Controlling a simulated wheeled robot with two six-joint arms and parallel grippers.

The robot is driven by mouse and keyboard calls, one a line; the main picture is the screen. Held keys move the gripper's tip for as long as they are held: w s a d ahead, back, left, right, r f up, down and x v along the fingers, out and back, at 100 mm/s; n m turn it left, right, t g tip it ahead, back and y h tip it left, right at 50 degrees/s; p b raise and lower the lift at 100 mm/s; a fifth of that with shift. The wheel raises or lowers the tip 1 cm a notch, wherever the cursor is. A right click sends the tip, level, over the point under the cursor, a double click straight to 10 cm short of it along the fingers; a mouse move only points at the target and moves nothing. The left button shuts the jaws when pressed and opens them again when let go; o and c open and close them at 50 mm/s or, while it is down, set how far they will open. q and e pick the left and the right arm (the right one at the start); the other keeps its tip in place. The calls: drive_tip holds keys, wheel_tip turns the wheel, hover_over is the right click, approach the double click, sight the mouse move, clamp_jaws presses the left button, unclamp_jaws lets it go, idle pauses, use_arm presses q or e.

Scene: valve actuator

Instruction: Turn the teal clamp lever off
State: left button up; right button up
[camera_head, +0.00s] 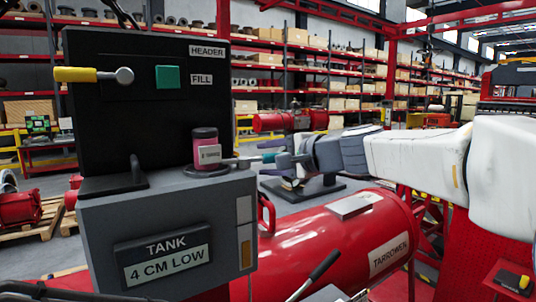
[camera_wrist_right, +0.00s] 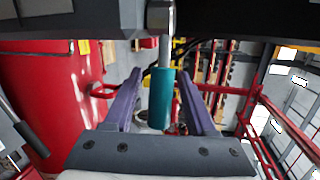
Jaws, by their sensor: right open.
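The teal clamp lever (camera_head: 268,157) sticks out to the right from the base of a maroon cylinder (camera_head: 206,140) on the grey tank box. It has a metal shank and a teal grip. In the right wrist view the teal grip (camera_wrist_right: 161,100) hangs between the two purple fingers of my right gripper (camera_wrist_right: 160,88), with a visible gap on each side. In the head view my right gripper (camera_head: 285,161) reaches in from the right at the lever's end, open. My left gripper is not clearly seen.
The grey box (camera_head: 110,220) reads "TANK 4 CM LOW". A black panel (camera_head: 130,110) above it carries a yellow-handled lever (camera_head: 75,74) and a teal square (camera_head: 167,78) by "FILL". A red tank (camera_head: 320,240) lies below my right arm. Shelves stand far behind.

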clamp_jaws()
idle(1.5)
